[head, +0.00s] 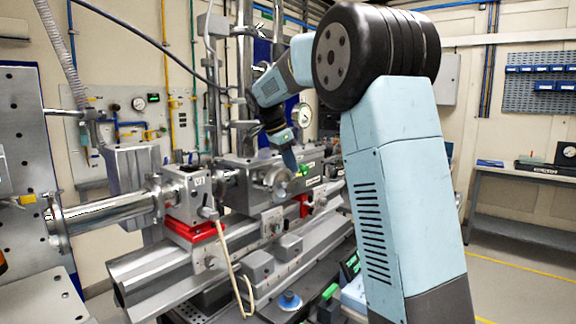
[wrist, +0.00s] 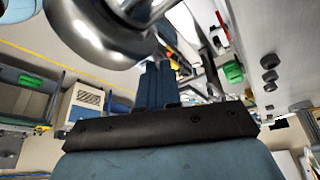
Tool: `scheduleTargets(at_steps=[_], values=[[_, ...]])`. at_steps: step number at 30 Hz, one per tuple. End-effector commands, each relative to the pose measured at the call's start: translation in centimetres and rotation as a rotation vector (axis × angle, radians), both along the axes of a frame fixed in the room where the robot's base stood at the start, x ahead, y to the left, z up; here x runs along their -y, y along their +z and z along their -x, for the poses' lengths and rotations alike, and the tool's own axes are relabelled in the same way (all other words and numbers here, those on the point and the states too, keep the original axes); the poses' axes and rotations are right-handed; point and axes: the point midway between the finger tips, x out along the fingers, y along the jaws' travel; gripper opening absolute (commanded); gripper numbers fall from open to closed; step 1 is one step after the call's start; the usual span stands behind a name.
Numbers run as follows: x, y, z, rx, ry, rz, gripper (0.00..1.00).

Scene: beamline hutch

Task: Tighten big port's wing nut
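The big port appears to be the round metal flange (head: 277,180) on the front of the grey chamber (head: 243,180) in the head view. In the wrist view a shiny round metal part (wrist: 105,35), probably this port, fills the upper left. My gripper (head: 290,162) points down right at the flange. In the wrist view its blue fingers (wrist: 159,72) lie side by side with no clear gap, tips close to the metal part. I cannot tell whether they touch it. I cannot make out the wing nut; it is small or hidden near the fingertips.
A metal beam pipe (head: 105,212) and a valve block on a red base (head: 190,230) stand left of the chamber. A pale cable (head: 232,265) hangs in front of the rail. A pressure gauge (head: 303,115) is behind my wrist.

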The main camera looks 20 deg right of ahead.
Motion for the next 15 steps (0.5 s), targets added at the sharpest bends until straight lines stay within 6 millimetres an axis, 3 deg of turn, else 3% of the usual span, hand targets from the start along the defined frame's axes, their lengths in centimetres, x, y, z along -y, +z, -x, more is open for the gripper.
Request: scheduleTargets(at_steps=[15], values=[[0.0, 0.15, -0.1, 0.002, -0.094, 0.0, 0.0]])
